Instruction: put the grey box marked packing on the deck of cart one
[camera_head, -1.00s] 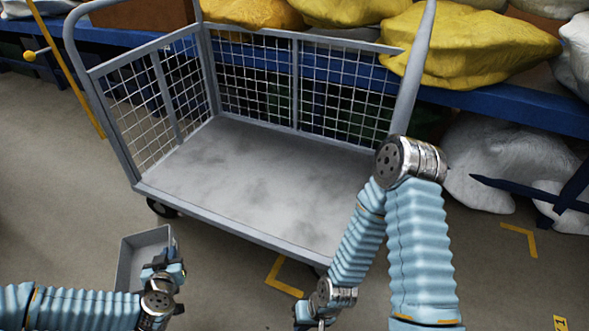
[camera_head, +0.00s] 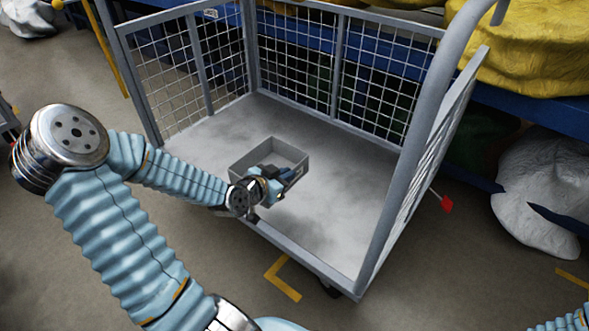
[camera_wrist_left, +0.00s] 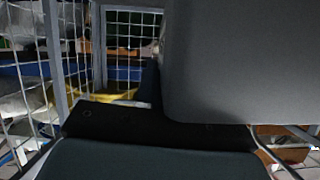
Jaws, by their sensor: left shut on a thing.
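The open grey box (camera_head: 268,155) is over the grey deck (camera_head: 335,215) of the mesh-sided cart in the head view. I cannot tell whether it touches the deck, and no packing mark is readable. My left gripper (camera_head: 277,180) is shut on the box's near wall. In the left wrist view the grey box (camera_wrist_left: 240,65) fills the upper right, close to the camera. My right gripper is out of view; only a bit of that arm shows at the lower right corner.
Mesh panels (camera_head: 300,70) stand along the cart's back and sides. A grey post (camera_head: 425,130) rises at the right. White sacks (camera_head: 545,190) and yellow sacks (camera_head: 535,55) lie beyond on the right. The deck around the box is clear.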

